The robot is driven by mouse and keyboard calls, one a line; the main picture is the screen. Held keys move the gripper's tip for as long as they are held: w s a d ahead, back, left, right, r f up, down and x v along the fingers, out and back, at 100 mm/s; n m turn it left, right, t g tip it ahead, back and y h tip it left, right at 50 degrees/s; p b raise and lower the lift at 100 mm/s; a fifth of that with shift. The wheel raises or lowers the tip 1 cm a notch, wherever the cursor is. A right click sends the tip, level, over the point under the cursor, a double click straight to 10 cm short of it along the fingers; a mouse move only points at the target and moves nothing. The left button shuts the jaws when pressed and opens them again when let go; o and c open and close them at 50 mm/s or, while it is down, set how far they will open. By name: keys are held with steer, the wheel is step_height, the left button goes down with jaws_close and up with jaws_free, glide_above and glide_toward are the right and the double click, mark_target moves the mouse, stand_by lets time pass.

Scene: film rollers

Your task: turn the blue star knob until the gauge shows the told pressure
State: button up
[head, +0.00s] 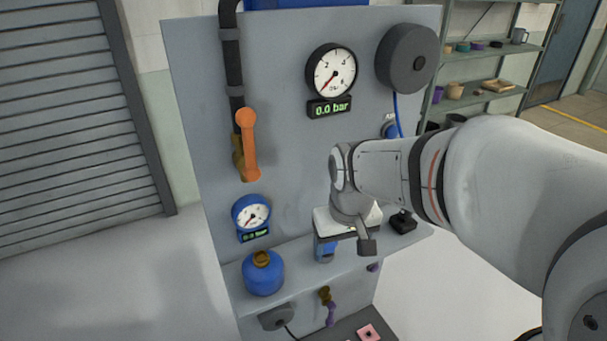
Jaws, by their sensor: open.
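The black-rimmed gauge (331,71) is on the grey panel, its needle pointing to the lower left. The green display (330,108) below it reads 0.0 bar. A smaller blue gauge (251,214) sits lower left, its display too small to read surely. A blue round part (389,129) shows at the panel's right, partly behind my arm; I cannot tell whether it is the star knob. My gripper (346,246) is open, pointing down over the panel's ledge. A blue and grey object (325,250) shows beside its left finger; contact cannot be told.
An orange lever (248,144) sits by a black pipe (234,75). A blue canister (263,273) stands on the ledge (300,273) at left. A dark block (403,222) lies at right. A grey reel (406,58) with a blue hose sticks out at upper right.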

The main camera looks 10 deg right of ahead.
steer(key=shift+n+g, duration=0.4)
steer(key=shift+n, duration=0.1)
steer(key=w, duration=0.2)
steer(key=w+p, duration=0.1)
steer(key=w, duration=0.3)
steer(key=shift+w+d+f+p, duration=0.1)
steer(key=shift+w+f+p, duration=0.05)
steer(key=shift+f+p, duration=0.2)
steer(key=shift+n+g, duration=0.4)
steer(key=shift+n, duration=0.2)
steer(key=w+f, duration=0.1)
steer(key=w, duration=0.1)
steer(key=w+f+p, duration=0.1)
steer(key=w, duration=0.1)
steer(key=w+f+p, duration=0.1)
steer(key=w, duration=0.1)
steer(key=shift+w+f, duration=0.55)
steer(key=shift+f, duration=0.35)
step_height(320, 180, down, 7)
steer(key=shift+f+p, duration=0.1)
steer(key=shift+p, duration=0.3)
